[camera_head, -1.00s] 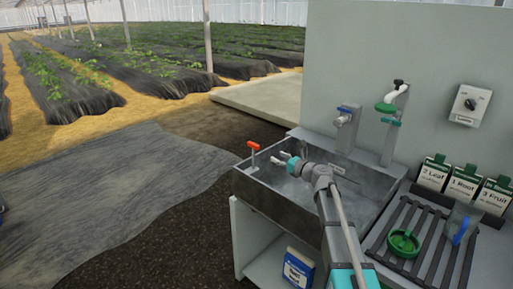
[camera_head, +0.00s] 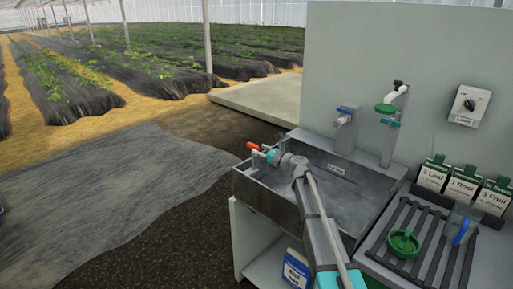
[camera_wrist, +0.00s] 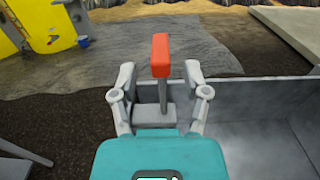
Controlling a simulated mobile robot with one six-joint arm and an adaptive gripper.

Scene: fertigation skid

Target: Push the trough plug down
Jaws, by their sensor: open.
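The trough plug's red-orange handle (camera_head: 253,146) shows at the left end of the grey metal trough (camera_head: 345,190). In the wrist view the red handle (camera_wrist: 160,55) stands upright on a grey stem above a small grey block at the trough's rim. My gripper (camera_wrist: 158,82) is open, with one finger on each side of the stem and a gap on both sides. In the head view my gripper (camera_head: 262,153) is at the trough's left end and partly hides the stem.
A tap with a green part (camera_head: 387,108) and a second spout (camera_head: 344,117) stand behind the trough.

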